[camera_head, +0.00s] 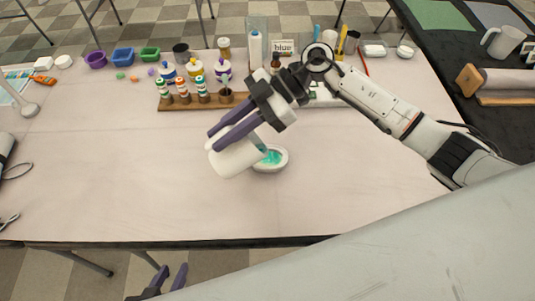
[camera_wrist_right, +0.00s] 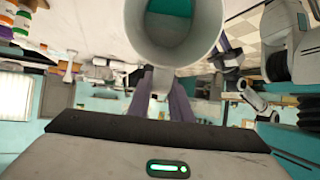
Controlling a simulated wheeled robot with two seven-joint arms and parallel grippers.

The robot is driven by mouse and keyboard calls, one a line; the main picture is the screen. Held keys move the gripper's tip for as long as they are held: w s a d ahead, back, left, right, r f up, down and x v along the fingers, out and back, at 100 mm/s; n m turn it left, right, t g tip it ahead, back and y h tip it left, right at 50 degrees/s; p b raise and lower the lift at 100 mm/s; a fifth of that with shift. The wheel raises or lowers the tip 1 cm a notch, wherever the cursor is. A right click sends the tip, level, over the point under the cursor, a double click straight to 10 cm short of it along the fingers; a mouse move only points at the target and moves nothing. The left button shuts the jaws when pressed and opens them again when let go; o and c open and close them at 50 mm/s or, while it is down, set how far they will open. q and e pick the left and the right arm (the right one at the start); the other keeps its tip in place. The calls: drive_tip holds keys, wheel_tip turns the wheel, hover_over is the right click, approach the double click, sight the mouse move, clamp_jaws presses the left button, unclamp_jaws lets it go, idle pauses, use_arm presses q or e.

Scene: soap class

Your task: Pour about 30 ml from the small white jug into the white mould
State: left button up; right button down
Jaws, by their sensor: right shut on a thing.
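The small white jug (camera_head: 232,157) is strongly tilted, just left of and above the white mould (camera_head: 283,164) in the head view. My right gripper (camera_head: 222,134) is shut on the jug, with its purple fingers along it. The jug's round mouth (camera_wrist_right: 134,28) shows in the right wrist view, with teal liquid (camera_wrist_right: 168,28) inside. Teal liquid (camera_head: 272,157) also shows in the mould. A narrow teal strip joins the jug's side to the mould; I cannot tell for certain if it is a stream. My left gripper (camera_head: 176,268) is empty, its fingers apart, below the table's front edge.
A wooden rack of small bottles (camera_head: 205,101) stands behind the mould. Coloured tubs (camera_head: 122,57) and more bottles line the back edge. The table's front and left middle are clear.

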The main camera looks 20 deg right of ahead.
idle(0.5)
drive_tip(key=shift+a, duration=0.1)
drive_tip(key=shift+a+f+h, duration=0.35)
drive_tip(key=shift+f+h, duration=0.05)
drive_tip(key=shift+a+f+h, duration=0.2)
drive_tip(key=shift+a+h, duration=0.5)
drive_tip(key=shift+h, duration=0.1)
drive_tip(key=shift+s+a+f+t+h+b, duration=0.15)
drive_tip(key=shift+a+f+h+b, duration=0.25)
drive_tip(key=shift+a+f+h, duration=1.1)
drive_tip(key=shift+s+a+f+t+h+b, duration=0.2)
drive_tip(key=shift+a+f+h+b, duration=0.25)
drive_tip(key=shift+a+f+h, duration=1)
drive_tip(key=shift+s+a+f+t+h+b, duration=0.15)
drive_tip(key=shift+a+f+h+b, duration=0.25)
drive_tip(key=shift+a+f+h, duration=1.05)
